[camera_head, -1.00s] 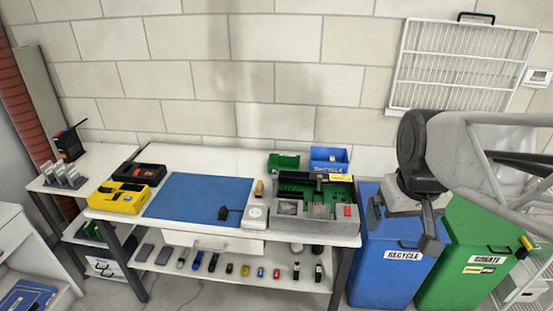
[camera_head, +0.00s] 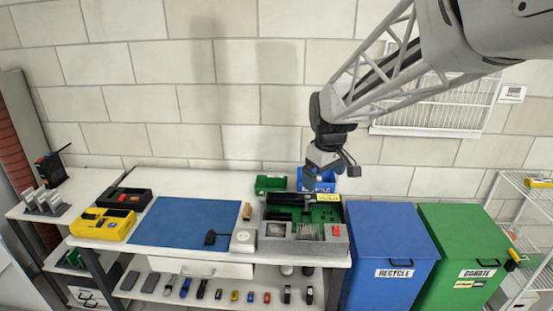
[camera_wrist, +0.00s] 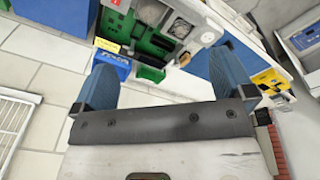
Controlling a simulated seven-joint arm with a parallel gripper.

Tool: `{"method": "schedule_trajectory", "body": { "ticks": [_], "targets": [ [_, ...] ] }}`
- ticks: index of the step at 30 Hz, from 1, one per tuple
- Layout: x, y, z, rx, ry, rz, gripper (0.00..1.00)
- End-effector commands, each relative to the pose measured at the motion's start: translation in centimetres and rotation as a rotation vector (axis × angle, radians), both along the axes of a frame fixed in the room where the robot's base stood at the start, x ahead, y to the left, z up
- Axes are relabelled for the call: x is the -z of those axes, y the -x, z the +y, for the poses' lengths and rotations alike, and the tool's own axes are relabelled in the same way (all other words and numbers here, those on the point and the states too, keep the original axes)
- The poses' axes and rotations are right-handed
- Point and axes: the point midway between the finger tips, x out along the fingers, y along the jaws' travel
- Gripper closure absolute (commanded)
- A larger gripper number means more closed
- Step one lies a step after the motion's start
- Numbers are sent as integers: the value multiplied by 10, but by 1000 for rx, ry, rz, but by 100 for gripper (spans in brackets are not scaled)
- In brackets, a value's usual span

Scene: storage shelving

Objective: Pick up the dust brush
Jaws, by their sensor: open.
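A small upright tan, wood-coloured object (camera_head: 247,211) stands on the workbench just right of the blue mat. It may be the dust brush, but it is too small to tell. My gripper (camera_head: 331,180) is open and empty, in the air above the right end of the bench, near the blue bin and to the right of the tan object. Its two blue fingers stand wide apart in the wrist view (camera_wrist: 167,58).
A grey tray with a green board (camera_head: 322,216) sits at the bench's right end, with a green bin (camera_head: 270,184) and a blue bin (camera_head: 322,184) behind. The blue mat (camera_head: 185,222) is mostly clear. Recycle (camera_head: 390,240) and donate (camera_head: 470,235) containers stand right.

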Motion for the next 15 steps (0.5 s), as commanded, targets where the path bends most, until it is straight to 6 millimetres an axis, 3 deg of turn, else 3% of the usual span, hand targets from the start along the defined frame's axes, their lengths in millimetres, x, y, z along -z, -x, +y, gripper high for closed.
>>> {"method": "schedule_trajectory", "body": {
  "ticks": [15],
  "targets": [
    [61, -111, 74, -278, 29, 38, 0]
  ]
}}
